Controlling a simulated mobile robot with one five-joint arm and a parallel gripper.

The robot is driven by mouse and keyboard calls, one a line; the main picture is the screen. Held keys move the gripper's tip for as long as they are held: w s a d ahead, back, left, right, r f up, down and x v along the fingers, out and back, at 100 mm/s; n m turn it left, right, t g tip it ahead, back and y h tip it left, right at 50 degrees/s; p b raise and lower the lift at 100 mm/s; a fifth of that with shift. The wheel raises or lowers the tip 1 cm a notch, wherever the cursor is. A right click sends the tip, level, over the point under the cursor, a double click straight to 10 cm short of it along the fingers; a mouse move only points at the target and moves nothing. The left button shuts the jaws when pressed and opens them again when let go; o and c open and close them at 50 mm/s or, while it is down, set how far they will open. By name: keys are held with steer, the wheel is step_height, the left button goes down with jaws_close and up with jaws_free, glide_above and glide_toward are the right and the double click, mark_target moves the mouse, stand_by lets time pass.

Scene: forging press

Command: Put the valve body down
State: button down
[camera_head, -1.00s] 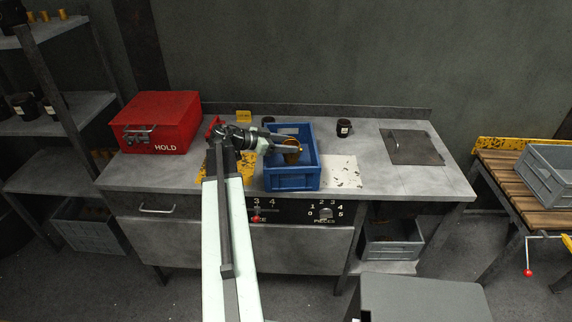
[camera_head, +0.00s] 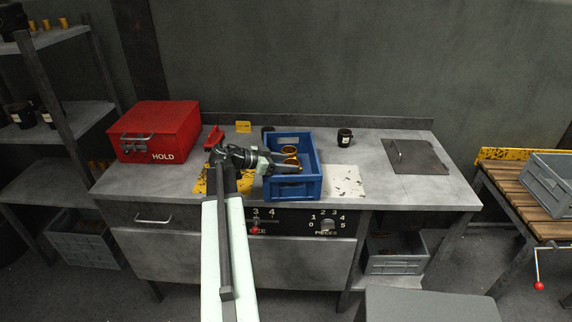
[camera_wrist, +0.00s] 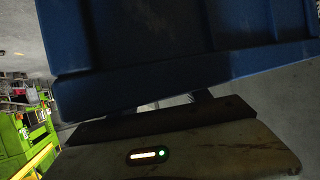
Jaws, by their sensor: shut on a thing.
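The blue crate (camera_head: 309,182) stands on the grey bench. My gripper (camera_head: 294,165) reaches over its left wall and is low inside it, shut on a brass valve body (camera_head: 292,161). A second brass rim (camera_head: 289,149) shows just behind the held piece in the crate. In the wrist view the blue crate wall (camera_wrist: 140,60) fills most of the picture and hides the fingertips and the valve body. Whether the held piece touches the crate floor cannot be told.
A red HOLD box (camera_head: 160,130) stands at the left of the bench. A dark cup-shaped part (camera_head: 345,137) stands right of the crate, behind a speckled white plate (camera_head: 346,181). A dark plate with a handle (camera_head: 414,157) lies at the right. The bench's front right is clear.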

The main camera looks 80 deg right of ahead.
steer(key=shift+c, duration=2.4)
jaws_free()
steer(key=shift+f, duration=0.1)
steer(key=shift+w+a+r+p, duration=0.1)
steer(key=shift+w+r+p, duration=0.05)
steer(key=shift+r+p, duration=0.4)
steer(key=shift+w+a+r+p, duration=0.1)
steer(key=shift+w+r+p, duration=0.05)
steer(key=shift+r+p, duration=0.35)
steer(key=p+v, duration=0.3)
steer(key=v, duration=0.8)
steer(key=shift+f+p, duration=0.3)
steer(key=shift+p, duration=0.05)
steer(key=shift+w+a, duration=0.1)
steer(key=shift+a, duration=0.05)
